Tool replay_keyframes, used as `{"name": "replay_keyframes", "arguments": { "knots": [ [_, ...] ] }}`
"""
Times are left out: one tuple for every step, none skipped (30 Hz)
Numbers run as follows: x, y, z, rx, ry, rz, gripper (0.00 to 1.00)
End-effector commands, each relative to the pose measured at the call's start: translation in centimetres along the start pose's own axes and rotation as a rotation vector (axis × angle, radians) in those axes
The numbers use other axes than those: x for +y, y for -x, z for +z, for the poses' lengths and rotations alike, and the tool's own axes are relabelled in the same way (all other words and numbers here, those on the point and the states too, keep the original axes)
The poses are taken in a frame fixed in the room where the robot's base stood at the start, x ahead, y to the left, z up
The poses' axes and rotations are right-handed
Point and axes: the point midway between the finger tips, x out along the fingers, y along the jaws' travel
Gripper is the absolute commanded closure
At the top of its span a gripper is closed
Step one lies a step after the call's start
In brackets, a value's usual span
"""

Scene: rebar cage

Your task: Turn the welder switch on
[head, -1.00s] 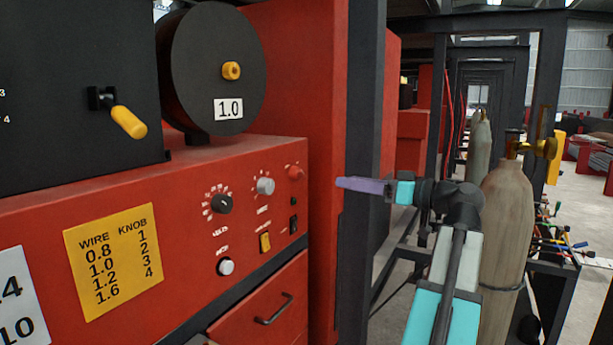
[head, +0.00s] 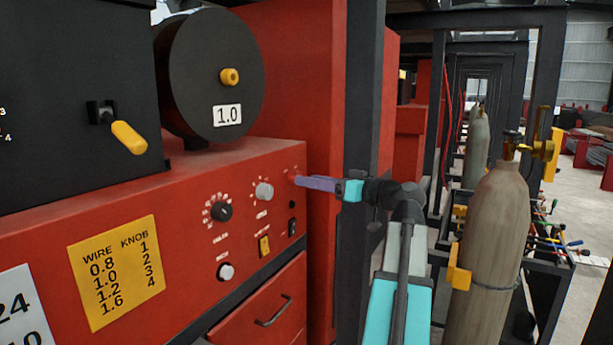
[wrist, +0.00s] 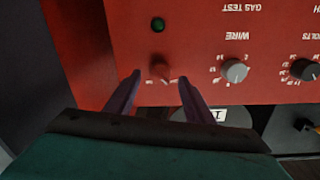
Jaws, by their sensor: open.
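The welder's red front panel (head: 190,225) is at the left in the head view. A small red rotary knob (wrist: 161,71) sits at its upper right corner. In the wrist view, which shows the lettering upside down, the knob lies between my fingertips. My gripper (head: 302,181) is open, with purple fingers pointing at this knob and partly covering it in the head view. I cannot tell whether the fingers touch it. Below it are a small dark lamp, which looks green in the wrist view (wrist: 158,25), and a black switch (head: 292,227).
A grey knob (head: 264,191), a black knob (head: 221,211), a yellow switch (head: 264,246) and a pale knob (head: 226,271) are on the same panel. A wire spool (head: 200,60) stands above. A dark post (head: 362,110) and a gas cylinder (head: 490,250) are to the right.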

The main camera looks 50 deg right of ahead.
Motion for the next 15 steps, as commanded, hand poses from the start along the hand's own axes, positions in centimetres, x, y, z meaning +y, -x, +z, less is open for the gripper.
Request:
{"name": "replay_keyframes", "arguments": {
  "knots": [
    [-0.1, -0.7, -0.2, -0.001, 0.0, -0.003, 0.52],
    [-0.1, -1.0, -0.2, 0.0, 0.0, -0.002, 0.52],
    [-0.1, -1.4, -0.2, 0.0, 0.0, -0.001, 0.52],
    [-0.1, -1.6, -0.2, 0.0, 0.0, -0.001, 0.52],
    [-0.1, -1.9, -0.2, 0.0, 0.001, -0.002, 0.52],
    [-0.1, -2.2, -0.1, -0.001, 0.001, -0.002, 0.52],
    [-0.1, -2.3, -0.1, -0.001, 0.001, -0.002, 0.52],
    [-0.1, -2.4, -0.1, -0.001, 0.001, -0.001, 0.52],
    [0.0, -2.6, -0.1, -0.001, 0.001, -0.001, 0.52],
    [0.0, -2.6, -0.1, 0.0, 0.001, -0.001, 0.52],
    [0.0, -2.7, 0.0, 0.0, 0.001, 0.0, 0.52],
    [0.0, -2.8, 0.0, 0.0, 0.001, 0.0, 0.52],
    [0.0, -2.8, 0.0, 0.0, 0.001, 0.0, 0.52],
    [0.0, -2.8, 0.0, 0.0, 0.001, 0.0, 0.52],
    [0.0, -2.8, 0.0, 0.0, 0.001, 0.0, 0.52]
  ]
}}
